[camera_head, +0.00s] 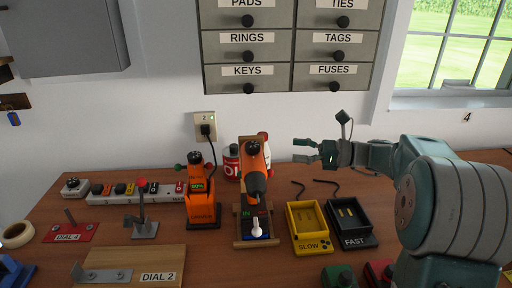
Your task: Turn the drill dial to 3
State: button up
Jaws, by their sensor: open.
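An orange and black drill (256,170) stands in a wooden stand (239,213) at the middle of the bench. A round black knob (252,147) sits at its top; its markings are too small to read. A blue part with a white pointer (257,228) is at the foot of the stand. My gripper (302,151) is open and empty, to the right of the drill's top and apart from it. Its fingers point left. The arm comes in from the right.
An orange tool (201,198) with a green display stands left of the drill. A yellow SLOW charger (308,226) and black FAST charger (346,217) lie to the right. A red can (231,166) is behind. A power strip (133,193) and DIAL 2 board (135,266) are left.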

aim_at(253, 144)
jog(key=x, duration=1.1)
jog(key=shift+d, duration=0.1)
jog(key=c, duration=1.2)
